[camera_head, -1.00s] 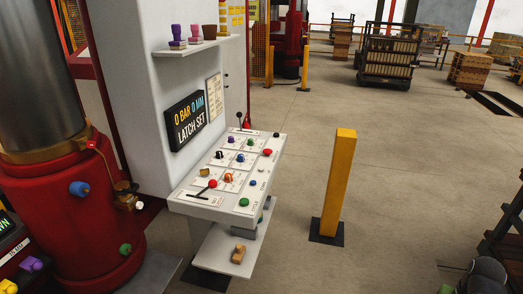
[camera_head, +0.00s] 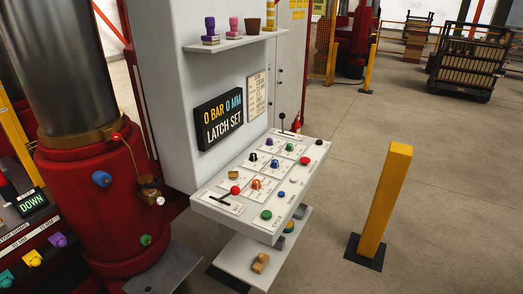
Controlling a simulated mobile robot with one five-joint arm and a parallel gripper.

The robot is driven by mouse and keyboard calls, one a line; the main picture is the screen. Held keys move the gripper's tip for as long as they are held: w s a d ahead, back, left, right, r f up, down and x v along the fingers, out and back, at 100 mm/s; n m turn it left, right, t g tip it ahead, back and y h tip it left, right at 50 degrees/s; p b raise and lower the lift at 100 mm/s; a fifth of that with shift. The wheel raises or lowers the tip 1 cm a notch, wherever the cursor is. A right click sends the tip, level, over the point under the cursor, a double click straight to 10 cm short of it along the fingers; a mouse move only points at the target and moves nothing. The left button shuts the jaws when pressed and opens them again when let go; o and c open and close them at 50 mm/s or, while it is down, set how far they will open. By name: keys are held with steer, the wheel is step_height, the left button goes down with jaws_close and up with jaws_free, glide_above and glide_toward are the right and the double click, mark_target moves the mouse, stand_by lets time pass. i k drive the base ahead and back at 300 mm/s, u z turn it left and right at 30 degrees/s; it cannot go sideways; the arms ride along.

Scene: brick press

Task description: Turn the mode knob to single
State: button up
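The white control panel (camera_head: 236,220) stands in the middle of the view, fixed to a white cabinet. Several small knobs sit on it: a purple one (camera_head: 269,142), a black one (camera_head: 253,156), a green one (camera_head: 290,147), a blue one (camera_head: 274,164) and an orange one (camera_head: 256,184). Their labels are too small to read, so I cannot tell which is the mode knob or where it points. A display (camera_head: 220,118) above the panel reads "0 BAR 0 MM LATCH SET". My gripper is not in view.
A yellow post (camera_head: 386,203) stands on the floor right of the panel. The red press (camera_head: 90,210) with a steel cylinder is on the left. A lower shelf (camera_head: 238,258) juts out under the panel. Floor between panel and post is clear.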

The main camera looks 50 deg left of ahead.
mark_target(253, 158)
steer(key=i, duration=1.5)
steer(key=u, duration=1.2)
steer(key=k, duration=0.15)
steer(key=u, duration=2.75)
steer(key=i, duration=1)
steer(key=u, duration=0.3)
